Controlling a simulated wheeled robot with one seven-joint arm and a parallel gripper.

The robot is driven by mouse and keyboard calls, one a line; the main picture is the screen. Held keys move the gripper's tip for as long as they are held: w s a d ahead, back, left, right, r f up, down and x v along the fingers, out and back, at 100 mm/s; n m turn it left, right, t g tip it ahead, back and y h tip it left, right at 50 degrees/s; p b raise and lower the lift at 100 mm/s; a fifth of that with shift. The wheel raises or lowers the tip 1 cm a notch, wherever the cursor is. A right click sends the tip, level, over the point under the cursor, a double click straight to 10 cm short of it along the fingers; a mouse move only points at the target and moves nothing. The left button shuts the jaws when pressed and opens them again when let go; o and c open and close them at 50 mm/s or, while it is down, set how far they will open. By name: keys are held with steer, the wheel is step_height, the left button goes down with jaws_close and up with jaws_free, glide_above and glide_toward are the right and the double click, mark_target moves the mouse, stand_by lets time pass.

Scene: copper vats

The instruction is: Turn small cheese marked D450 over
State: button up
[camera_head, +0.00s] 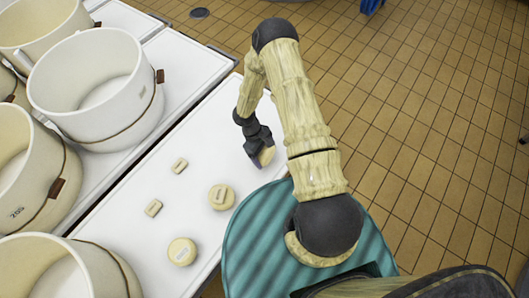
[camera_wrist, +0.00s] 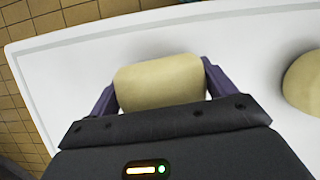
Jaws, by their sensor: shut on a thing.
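My gripper (camera_head: 262,155) is at the right edge of the white table (camera_head: 118,245) in the head view, with its jaws shut on a small pale yellow cheese (camera_head: 267,156). In the wrist view the held cheese (camera_wrist: 160,82) sits between the two dark fingers, its side facing the camera. No marking shows on it, so I cannot tell if it is the D450 one. I cannot tell whether it touches the table.
Large white moulds (camera_head: 95,85) stand at the left. Tiled floor (camera_head: 430,120) is open at the right.

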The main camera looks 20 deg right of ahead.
steer(key=shift+a+f+b, duration=0.1)
steer(key=shift+f+b, duration=0.25)
steer(key=shift+f, duration=0.15)
stand_by(0.7)
steer(key=o, duration=1.1)
steer(key=shift+o, duration=0.2)
steer(key=v, duration=1.7)
steer(key=shift+r, duration=0.2)
steer(key=s+d+r+m+t+y+p, duration=0.1)
steer(key=s+r, duration=0.3)
steer(key=r, duration=0.6)
steer(key=s+d+r+m+t+y+p, duration=0.1)
steer(key=s+r+m+t+p, duration=0.2)
steer(key=r, duration=0.7)
steer(key=s+d+r+m+t+y+p, duration=0.1)
steer(key=s+r+m+p, duration=0.3)
steer(key=r, duration=0.6)
steer(key=shift+s+d+t, duration=0.5)
steer(key=shift+s+d, duration=0.1)
steer(key=shift+s, duration=0.2)
